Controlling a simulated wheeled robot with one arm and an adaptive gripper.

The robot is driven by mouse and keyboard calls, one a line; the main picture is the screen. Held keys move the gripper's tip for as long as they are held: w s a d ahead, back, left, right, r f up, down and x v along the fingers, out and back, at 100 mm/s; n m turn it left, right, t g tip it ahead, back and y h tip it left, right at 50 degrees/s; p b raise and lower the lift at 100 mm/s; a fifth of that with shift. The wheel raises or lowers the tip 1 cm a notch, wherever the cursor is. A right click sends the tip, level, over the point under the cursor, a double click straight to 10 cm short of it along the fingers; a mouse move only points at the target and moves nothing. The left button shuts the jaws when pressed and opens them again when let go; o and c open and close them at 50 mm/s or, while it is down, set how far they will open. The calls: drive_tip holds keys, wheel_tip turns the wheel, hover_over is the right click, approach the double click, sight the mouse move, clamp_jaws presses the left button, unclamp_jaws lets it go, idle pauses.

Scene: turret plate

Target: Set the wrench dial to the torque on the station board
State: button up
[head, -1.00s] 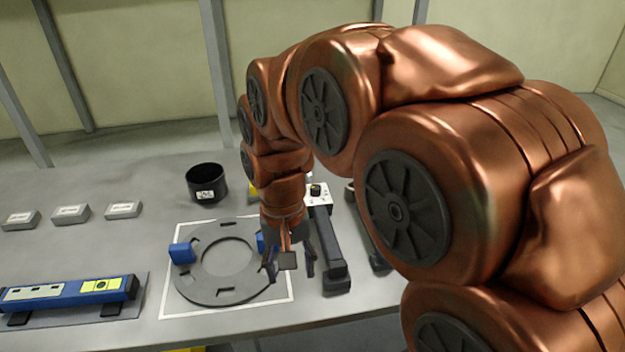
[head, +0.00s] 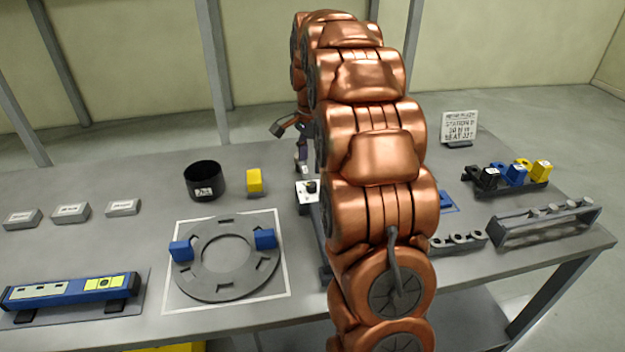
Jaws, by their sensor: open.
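The torque wrench lies on the bench in the head view, with a white box and black dial (head: 308,191) at its far end. My arm covers much of its dark handle, and I cannot read the dial's setting. The station board (head: 459,126) is a small white sign at the back right; its small text seems to include "20 N M", not sharply. My gripper (head: 290,148) is open beyond the dial, partly hidden behind my arm. I see nothing held in it.
A grey ring plate (head: 226,284) with two blue blocks lies left of the wrench. A black cup (head: 205,181) and yellow block (head: 254,181) stand behind it. A blue level (head: 70,291) lies front left. Racks with coloured pieces (head: 515,176) stand right.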

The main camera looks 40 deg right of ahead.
sight(312, 184)
drive_tip(key=shift+d+f, duration=0.1)
drive_tip(key=shift+d, duration=0.05)
drive_tip(key=shift+f+p, duration=1.2)
drive_tip(key=shift+f, duration=2.6)
drive_tip(key=shift+w, duration=0.1)
drive_tip(key=shift+c, duration=0.3)
clamp_jaws()
drive_tip(key=shift+d, duration=0.2)
drive_tip(key=shift+a, duration=0.2)
